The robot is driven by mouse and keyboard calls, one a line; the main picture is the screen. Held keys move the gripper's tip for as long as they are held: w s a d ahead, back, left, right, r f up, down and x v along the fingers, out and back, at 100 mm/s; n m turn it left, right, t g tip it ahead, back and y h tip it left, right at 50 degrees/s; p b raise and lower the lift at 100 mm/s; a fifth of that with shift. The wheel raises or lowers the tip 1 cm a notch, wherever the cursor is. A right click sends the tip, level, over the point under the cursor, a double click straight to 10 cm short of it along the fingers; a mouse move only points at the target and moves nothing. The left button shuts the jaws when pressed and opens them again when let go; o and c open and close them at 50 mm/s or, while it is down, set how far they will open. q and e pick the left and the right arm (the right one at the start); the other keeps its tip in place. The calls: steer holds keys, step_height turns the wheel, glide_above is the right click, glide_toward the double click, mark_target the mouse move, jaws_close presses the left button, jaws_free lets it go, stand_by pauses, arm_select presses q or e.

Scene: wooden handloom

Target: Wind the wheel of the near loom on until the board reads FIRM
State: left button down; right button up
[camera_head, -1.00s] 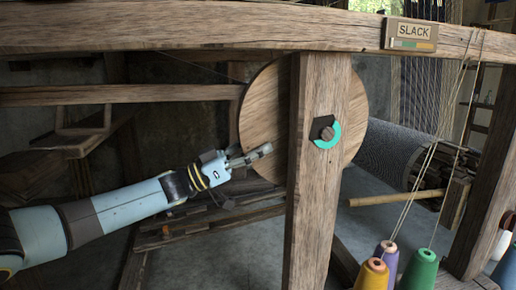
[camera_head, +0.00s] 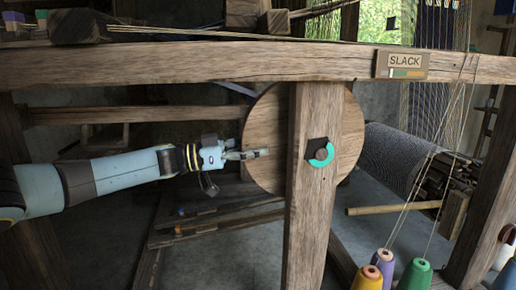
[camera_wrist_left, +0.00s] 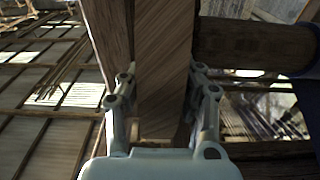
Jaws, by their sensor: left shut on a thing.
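The wooden wheel (camera_head: 266,120) of the near loom stands behind a thick upright post (camera_head: 312,220). Its hub, with a teal arc (camera_head: 321,159), shows on the post. The board (camera_head: 403,65) on the top beam reads SLACK, above a small coloured bar. My left gripper (camera_head: 262,153) reaches in from the left, at about hub height, and is shut on the wheel's rim. In the left wrist view its fingers (camera_wrist_left: 162,85) lie on both sides of a wooden piece (camera_wrist_left: 164,50), which appears to be the wheel's edge. My right gripper is not in view.
The long top beam (camera_head: 180,64) crosses above my left arm. A horizontal rail (camera_head: 130,115) runs behind it. Several thread cones, one of them green (camera_head: 416,277), stand at the lower right. A rolled dark cloth (camera_head: 392,150) lies behind the wheel.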

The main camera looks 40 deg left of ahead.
arm_select(q)
steer(key=c, duration=0.9)
jaws_free()
